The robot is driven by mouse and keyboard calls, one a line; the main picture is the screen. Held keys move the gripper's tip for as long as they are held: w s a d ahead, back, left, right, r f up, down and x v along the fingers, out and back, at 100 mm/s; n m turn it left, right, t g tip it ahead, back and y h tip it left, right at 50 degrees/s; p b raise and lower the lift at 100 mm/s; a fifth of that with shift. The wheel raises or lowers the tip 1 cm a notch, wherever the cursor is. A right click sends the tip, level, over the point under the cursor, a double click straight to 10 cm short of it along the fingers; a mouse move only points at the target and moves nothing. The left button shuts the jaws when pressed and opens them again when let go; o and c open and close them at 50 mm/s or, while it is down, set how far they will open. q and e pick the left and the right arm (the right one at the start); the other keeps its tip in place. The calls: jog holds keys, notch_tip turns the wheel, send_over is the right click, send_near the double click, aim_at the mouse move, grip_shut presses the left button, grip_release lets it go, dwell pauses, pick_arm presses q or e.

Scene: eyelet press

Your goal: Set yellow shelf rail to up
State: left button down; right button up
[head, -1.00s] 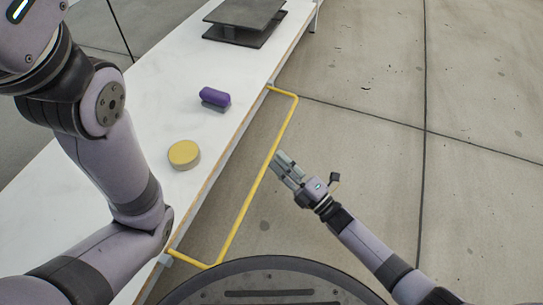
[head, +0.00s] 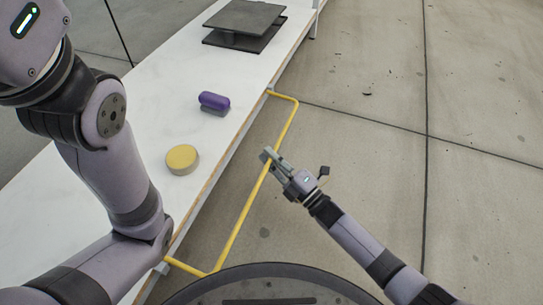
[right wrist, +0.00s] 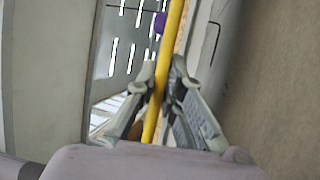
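The yellow shelf rail (head: 243,215) is a thin U-shaped bar. Its two ends meet the front edge of the white table, and its long side stands out over the floor. My right gripper (head: 269,154) is at the long side, nearer its far end. In the right wrist view the rail (right wrist: 161,85) runs between the two fingers of the gripper (right wrist: 164,66), with one finger close on each side. Whether the fingers press on the rail cannot be told. My left arm crosses the left of the head view; its gripper is out of view.
The white table (head: 130,190) bears a yellow round disc (head: 182,159), a purple capsule-shaped piece (head: 214,101) and a dark plate stand (head: 245,25) at the far end. The concrete floor (head: 370,150) right of the rail is clear.

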grip_shut()
dwell(0.4)
